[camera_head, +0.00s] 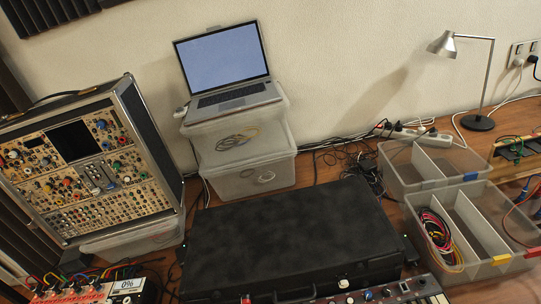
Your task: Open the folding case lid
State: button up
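A large black case (290,230) lies flat on the wooden desk in the lower middle of the view, with its lid down. Its top is plain and dark. A small pale fitting (343,282) shows near its front edge, perhaps a latch; I cannot tell whether it is fastened. The lower front of the case is partly hidden by gear at the bottom edge. My gripper is not in view.
A modular synth (85,165) stands at left. A laptop (225,65) sits on stacked clear boxes (245,180) behind the case. Divided bins (480,225), one holding cables, stand at right. A keyboard (385,293) crowds the front. Loose cables (350,155) lie behind. A lamp (478,122) stands back right.

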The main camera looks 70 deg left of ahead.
aim_at(311, 236)
jog(key=k, duration=0.4)
jog(key=u, duration=0.85)
jog(key=i, duration=0.25)
jog(key=u, duration=0.5)
